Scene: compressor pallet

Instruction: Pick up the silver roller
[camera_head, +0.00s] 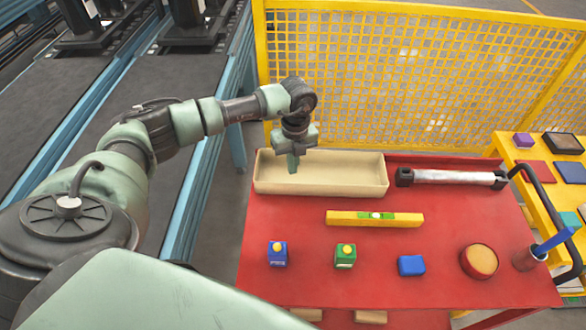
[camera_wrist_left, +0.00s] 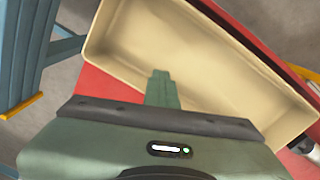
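The silver roller (camera_head: 453,177), a pale metal cylinder with black end pieces, lies at the back right of the red cart top (camera_head: 300,223). One black end of the roller (camera_wrist_left: 301,145) shows at the right edge of the left wrist view. My left gripper (camera_head: 293,165) points down over the left part of the beige tray (camera_head: 345,186), left of the roller and apart from it. Its fingers (camera_wrist_left: 162,88) look closed together with nothing between them. The tray looks empty. My right gripper is in neither view.
A yellow level (camera_head: 375,218) lies before the tray. A blue box (camera_head: 277,256), a green box (camera_head: 345,258), a blue block (camera_head: 411,265) and a round red tin (camera_head: 479,262) stand in front. A yellow mesh fence (camera_head: 420,75) rises behind; a black handle (camera_head: 545,195) curves at right.

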